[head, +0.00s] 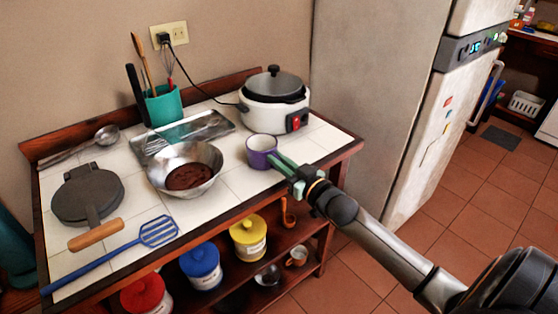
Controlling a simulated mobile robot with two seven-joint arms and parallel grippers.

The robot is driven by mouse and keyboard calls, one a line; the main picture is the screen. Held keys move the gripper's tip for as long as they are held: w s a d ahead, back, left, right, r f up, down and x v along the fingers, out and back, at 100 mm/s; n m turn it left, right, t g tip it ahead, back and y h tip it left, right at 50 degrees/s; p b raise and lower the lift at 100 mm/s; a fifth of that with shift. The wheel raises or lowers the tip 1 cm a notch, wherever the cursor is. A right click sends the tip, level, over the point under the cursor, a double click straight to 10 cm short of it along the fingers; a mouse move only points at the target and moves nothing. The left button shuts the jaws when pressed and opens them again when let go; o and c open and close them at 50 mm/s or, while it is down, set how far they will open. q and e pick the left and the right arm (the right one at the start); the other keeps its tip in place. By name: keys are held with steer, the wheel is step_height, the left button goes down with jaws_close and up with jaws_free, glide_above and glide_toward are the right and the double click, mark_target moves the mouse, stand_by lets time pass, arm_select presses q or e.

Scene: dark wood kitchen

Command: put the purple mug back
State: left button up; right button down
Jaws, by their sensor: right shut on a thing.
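The purple mug (259,155) is at the right part of the white-tiled table top (228,197), upright, with a pale inside. My right gripper (286,165) reaches in from the lower right and is shut on the mug at its right side. The fingers hide that side of the mug, so its handle does not show clearly. I cannot tell whether the mug's base touches the tiles. My left gripper is not in view.
A metal bowl with brown contents (186,169) stands left of the mug. A white cooker (275,101) is behind it. A blue slotted spatula (115,250) and a waffle iron (88,195) lie further left. Lower shelves hold canisters (201,268) and a small cup (297,256).

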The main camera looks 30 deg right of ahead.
steer(key=c, duration=1.3)
jaws_free()
steer(key=shift+f, duration=0.15)
steer(key=o, duration=0.4)
steer(key=shift+s, duration=0.1)
steer(key=s, duration=1.2)
steer(key=s+a+f+g, duration=0.3)
steer(key=a+f, duration=0.3)
steer(key=f, duration=0.2)
steer(key=s+a+f+n+g, duration=0.1)
steer(key=s+a+f+g, duration=0.2)
steer(key=s+a+f, duration=0.3)
steer(key=s+a+f+g+y, duration=0.1)
steer(key=s+a+f+g, duration=0.2)
steer(key=f, duration=0.8)
steer(key=s+a, duration=0.2)
steer(key=a, duration=0.1)
steer(key=shift+f, duration=0.25)
